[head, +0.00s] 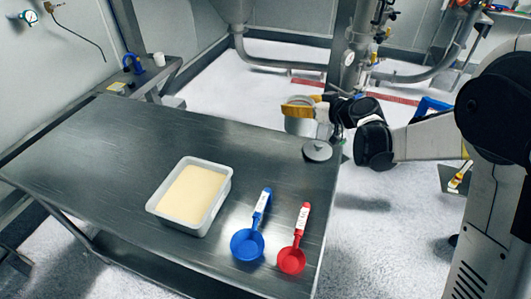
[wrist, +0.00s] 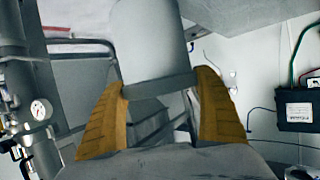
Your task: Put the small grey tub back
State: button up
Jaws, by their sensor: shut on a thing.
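The small grey tub (head: 299,124) is at the far right corner of the steel table, in the head view. My gripper (head: 300,108) has yellow fingers shut on the tub near its top. In the wrist view the tub (wrist: 150,42) fills the upper middle, between the two yellow fingers of my gripper (wrist: 160,95). I cannot tell whether the tub's base touches the table. A round grey lid (head: 317,150) with a knob lies on the table just in front and to the right of the tub.
The steel table (head: 110,150) holds a white tray (head: 160,212) of pale powder, a blue scoop (head: 248,243) and a red scoop (head: 292,259). The table's left and back parts are clear. Pipes and a gauge (head: 348,58) stand behind the table.

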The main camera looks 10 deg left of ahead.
jog(key=shift+s+a+f+b, duration=0.95)
jog(key=shift+a+f, duration=0.55)
jog(key=shift+f, duration=0.25)
jog(key=shift+s+a+f+b, duration=0.85)
jog(key=shift+s+a+f, duration=0.15)
jog(key=shift+a+f, duration=0.65)
jog(key=shift+s+a+f+b, duration=0.95)
jog(key=shift+a+f, duration=0.4)
jog(key=shift+f, duration=0.5)
jog(key=shift+f, duration=0.2)
jog(key=o, duration=1.3)
jog(key=shift+o, duration=0.3)
jog(key=shift+r, duration=0.1)
